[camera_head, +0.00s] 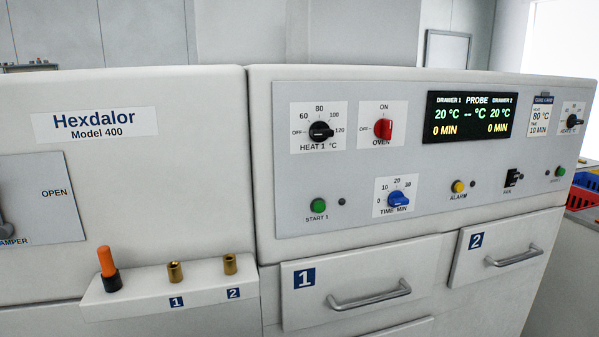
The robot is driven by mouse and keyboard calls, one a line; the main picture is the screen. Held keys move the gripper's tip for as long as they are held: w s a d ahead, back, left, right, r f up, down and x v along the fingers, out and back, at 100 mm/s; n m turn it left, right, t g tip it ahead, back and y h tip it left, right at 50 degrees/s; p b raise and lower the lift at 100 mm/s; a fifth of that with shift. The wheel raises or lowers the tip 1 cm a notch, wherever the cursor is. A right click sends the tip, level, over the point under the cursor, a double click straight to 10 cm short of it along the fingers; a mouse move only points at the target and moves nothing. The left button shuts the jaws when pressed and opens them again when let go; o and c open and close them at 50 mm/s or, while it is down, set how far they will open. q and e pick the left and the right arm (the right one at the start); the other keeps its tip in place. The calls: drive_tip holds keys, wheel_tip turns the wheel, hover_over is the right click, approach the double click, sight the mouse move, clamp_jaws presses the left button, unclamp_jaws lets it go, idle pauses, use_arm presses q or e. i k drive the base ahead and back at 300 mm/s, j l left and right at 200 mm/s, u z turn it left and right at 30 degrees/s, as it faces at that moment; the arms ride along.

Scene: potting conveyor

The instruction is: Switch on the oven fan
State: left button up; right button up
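Neither of my grippers is in view.
Display (468,117) reads 20 °C for both drawers. Around it are the HEAT 1 knob (320,131), blue TIME knob (398,199) and green START 1 button (319,205). Drawer handles (370,296) protrude below. An orange-handled probe (107,262) stands on the left ledge.

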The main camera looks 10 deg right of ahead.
sight(513, 178)
drive_tip(key=z, duration=1.5)
drive_tip(key=i+l, duration=0.1)
drive_tip(key=l, duration=0.3)
drive_tip(key=i+l, duration=0.1)
drive_tip(key=l, duration=0.3)
drive_tip(key=i+l, duration=0.1)
drive_tip(key=l, duration=0.3)
drive_tip(key=i+l, duration=0.1)
drive_tip(key=l, duration=0.3)
drive_tip(key=i+l, duration=0.1)
drive_tip(key=l, duration=0.3)
